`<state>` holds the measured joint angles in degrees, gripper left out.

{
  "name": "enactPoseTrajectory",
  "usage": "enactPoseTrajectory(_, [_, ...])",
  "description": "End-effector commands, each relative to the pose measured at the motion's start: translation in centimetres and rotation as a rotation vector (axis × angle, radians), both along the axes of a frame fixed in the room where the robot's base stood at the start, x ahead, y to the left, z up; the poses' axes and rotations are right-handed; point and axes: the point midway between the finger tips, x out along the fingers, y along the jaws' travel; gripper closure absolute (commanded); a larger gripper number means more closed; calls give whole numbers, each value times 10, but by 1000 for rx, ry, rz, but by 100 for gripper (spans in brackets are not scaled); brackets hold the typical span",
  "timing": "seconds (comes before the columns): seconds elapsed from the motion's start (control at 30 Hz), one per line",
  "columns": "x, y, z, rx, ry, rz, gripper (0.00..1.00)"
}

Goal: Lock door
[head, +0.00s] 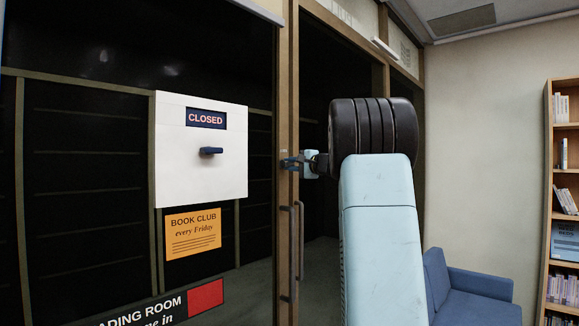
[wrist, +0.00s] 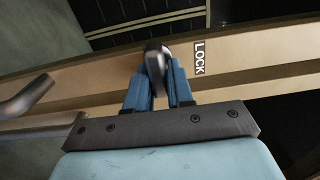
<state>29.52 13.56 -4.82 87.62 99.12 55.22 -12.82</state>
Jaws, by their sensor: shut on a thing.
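My gripper (head: 291,163) reaches the edge of the wood-framed glass door (head: 284,100) in the head view, above the vertical door handles. In the wrist view, the two blue fingers of my gripper (wrist: 158,88) are shut on a rounded dark metal lock knob (wrist: 154,58), one finger on each side. A "LOCK" label (wrist: 199,57) is on the door frame just right of the knob. In the head view the knob is too small and covered to make out. I cannot tell from these views whether the bolt is thrown.
Metal pull handles (head: 299,245) hang below my gripper; one handle (wrist: 28,96) shows left in the wrist view. A white sign box reading "CLOSED" (head: 172,180) and an orange book club notice (head: 193,233) are left. A blue sofa (head: 475,290) and bookshelf (head: 563,185) stand right.

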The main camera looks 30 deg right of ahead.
Motion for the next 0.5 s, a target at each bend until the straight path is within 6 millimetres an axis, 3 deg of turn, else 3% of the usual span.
enactPoseTrajectory(0.23, [0,-2,-3,1,5,-4,57])
enactPoseTrajectory(0.5, [-2,-2,-2,0,3,-2,57])
